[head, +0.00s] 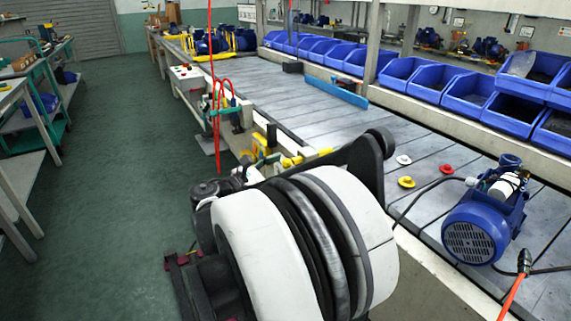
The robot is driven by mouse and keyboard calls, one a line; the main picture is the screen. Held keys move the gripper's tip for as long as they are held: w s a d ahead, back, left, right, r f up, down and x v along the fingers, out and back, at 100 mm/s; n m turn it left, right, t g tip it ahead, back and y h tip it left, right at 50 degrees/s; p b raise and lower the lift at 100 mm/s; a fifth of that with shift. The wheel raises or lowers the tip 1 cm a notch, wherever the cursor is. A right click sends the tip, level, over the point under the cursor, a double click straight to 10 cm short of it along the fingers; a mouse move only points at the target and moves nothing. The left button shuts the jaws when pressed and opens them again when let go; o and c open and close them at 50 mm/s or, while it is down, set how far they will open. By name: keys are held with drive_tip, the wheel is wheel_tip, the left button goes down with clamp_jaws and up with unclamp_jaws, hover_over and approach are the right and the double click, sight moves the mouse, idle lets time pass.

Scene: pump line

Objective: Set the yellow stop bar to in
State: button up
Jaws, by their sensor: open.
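A blue bar (336,91) lies across the conveyor. A blue pump (480,222), a yellow knob (406,182) and a red knob (446,169) are on the right. Blue bins (403,72) line the far side. Red cords (211,60) hang left of the bar. Green floor is clear at left.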

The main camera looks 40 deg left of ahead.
drive_tip(key=s+a, duration=0.1)
drive_tip(key=s, duration=0.9)
